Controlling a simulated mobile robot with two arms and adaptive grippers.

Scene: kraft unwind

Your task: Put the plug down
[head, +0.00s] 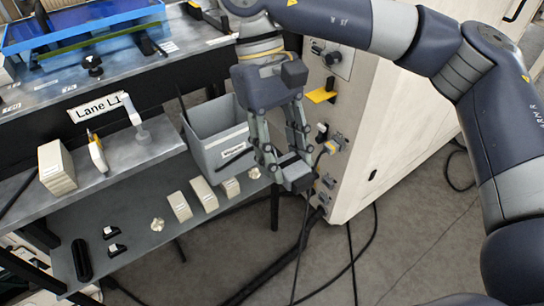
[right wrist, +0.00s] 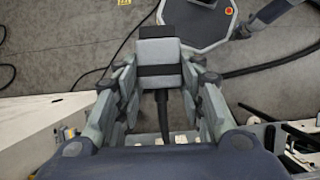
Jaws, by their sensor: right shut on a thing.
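In the head view the gripper is in the air, between a grey bin (head: 205,133) and the socket side of a pale cabinet (head: 372,115). Whether the plug touches anything is hard to tell. My left gripper does not show.
The lower shelf (head: 140,240) carries several cream blocks and small parts, with bare room at its front. Above it is a shelf marked Lane L1 (head: 100,107) with a cream block (head: 56,168). Black cables (head: 350,265) lie on the floor below the cabinet.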

